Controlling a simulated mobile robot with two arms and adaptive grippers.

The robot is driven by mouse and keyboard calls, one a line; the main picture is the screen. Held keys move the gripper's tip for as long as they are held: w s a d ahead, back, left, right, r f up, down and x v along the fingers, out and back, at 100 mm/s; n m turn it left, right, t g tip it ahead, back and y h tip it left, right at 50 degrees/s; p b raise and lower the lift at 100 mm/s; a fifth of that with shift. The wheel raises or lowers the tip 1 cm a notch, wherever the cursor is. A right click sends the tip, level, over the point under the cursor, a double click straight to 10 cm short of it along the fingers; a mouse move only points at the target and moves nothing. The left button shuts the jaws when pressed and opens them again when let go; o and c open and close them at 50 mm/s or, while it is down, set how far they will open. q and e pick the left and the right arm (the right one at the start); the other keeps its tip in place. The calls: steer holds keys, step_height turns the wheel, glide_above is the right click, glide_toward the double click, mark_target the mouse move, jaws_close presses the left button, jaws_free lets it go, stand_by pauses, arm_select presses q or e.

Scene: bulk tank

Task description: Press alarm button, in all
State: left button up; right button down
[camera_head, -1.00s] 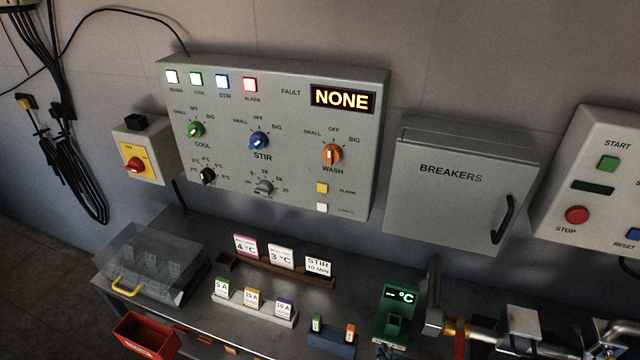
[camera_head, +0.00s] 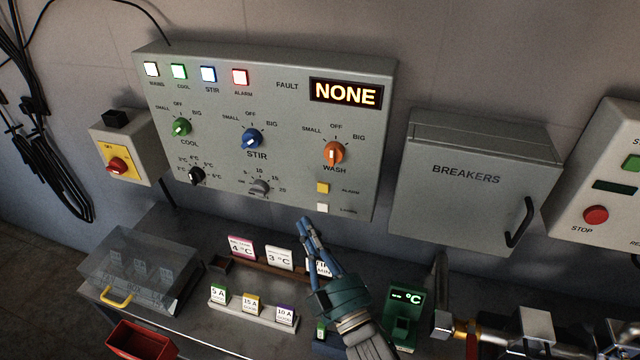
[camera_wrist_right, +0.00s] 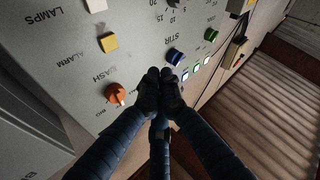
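The alarm button is a small yellow square (camera_head: 323,188) at the lower right of the grey control panel (camera_head: 290,120), beside the word ALARM. It also shows in the right wrist view (camera_wrist_right: 108,42), left of my fingertips. My right gripper (camera_head: 306,222) is in front of the panel, below and slightly left of the button in the head view. Its fingertips meet with nothing between them, as the right wrist view shows (camera_wrist_right: 160,90). It looks apart from the button. My left gripper is not in view.
A white lamps button (camera_head: 322,208) sits just below the alarm button, and the orange WASH knob (camera_head: 333,153) just above. The fault display (camera_head: 346,94) reads NONE. Label cards (camera_head: 280,258) stand on the bench below. The grey breakers box (camera_head: 470,190) is to the right.

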mark_target(323, 187)
steer(key=shift+s+r, duration=0.1)
steer(key=w+d+b, duration=0.2)
steer(key=w, duration=0.6)
steer(key=shift+w+d, duration=0.2)
steer(key=shift+d, duration=0.2)
stand_by(1.2)
steer(key=shift+w, duration=0.15)
steer(key=shift+w+d+b, duration=0.1)
steer(key=shift+w+b, duration=0.15)
steer(key=shift+b, duration=0.05)
steer(key=shift+w+d, duration=0.15)
steer(key=shift+w, duration=0.25)
stand_by(0.7)
steer(key=shift+s, duration=0.15)
steer(key=shift+s+a, duration=0.3)
steer(key=shift+s, duration=0.4)
